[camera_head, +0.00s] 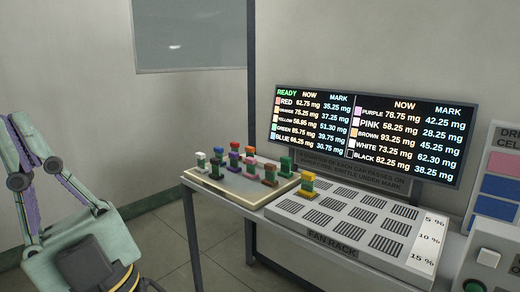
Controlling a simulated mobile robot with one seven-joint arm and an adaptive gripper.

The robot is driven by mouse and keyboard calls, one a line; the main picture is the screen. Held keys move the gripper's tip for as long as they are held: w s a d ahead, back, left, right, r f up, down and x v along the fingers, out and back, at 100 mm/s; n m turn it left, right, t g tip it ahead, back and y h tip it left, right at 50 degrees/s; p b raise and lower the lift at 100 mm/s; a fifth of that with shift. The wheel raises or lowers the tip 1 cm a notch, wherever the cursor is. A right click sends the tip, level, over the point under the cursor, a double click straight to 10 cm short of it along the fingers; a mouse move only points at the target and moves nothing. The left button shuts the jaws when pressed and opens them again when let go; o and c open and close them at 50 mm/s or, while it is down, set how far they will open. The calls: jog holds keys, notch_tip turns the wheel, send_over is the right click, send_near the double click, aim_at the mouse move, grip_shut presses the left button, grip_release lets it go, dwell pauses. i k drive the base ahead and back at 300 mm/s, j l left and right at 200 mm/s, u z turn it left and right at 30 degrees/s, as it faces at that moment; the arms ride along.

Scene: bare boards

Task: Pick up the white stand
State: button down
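Several small stands, built of coloured blocks, stand upright in loose rows on a pale tray (222,188) on the table left of the fan rack. A small stand with pale parts (201,160) is at the tray's left edge. The stands are too small here for me to tell surely which is the white one. My gripper (14,120) is at the far left, pointing up, well apart from the tray. Nothing shows between its fingers, but the angle hides the gap between the tips.
A display (372,132) stands behind. A button box (487,260) is at far right. Floor between my arm and the table is clear.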

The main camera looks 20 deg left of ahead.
aim_at(200, 168)
jog(key=i+j+u, duration=0.1)
jog(key=j, duration=0.4)
jog(key=i+j+u, duration=0.1)
jog(key=i+j, duration=0.25)
jog(key=j, duration=0.2)
jog(key=i+j+u, duration=0.1)
jog(key=j, duration=0.35)
jog(key=i+j+u, duration=0.1)
jog(key=i+j, duration=0.3)
jog(key=i+j+u, duration=0.1)
jog(key=i+j, duration=0.15)
jog(key=j, duration=0.3)
jog(key=i+j+u, duration=0.1)
jog(key=i+j, duration=0.3)
jog(key=i, duration=0.2)
jog(key=i+j, duration=0.1)
jog(key=i, duration=0.15)
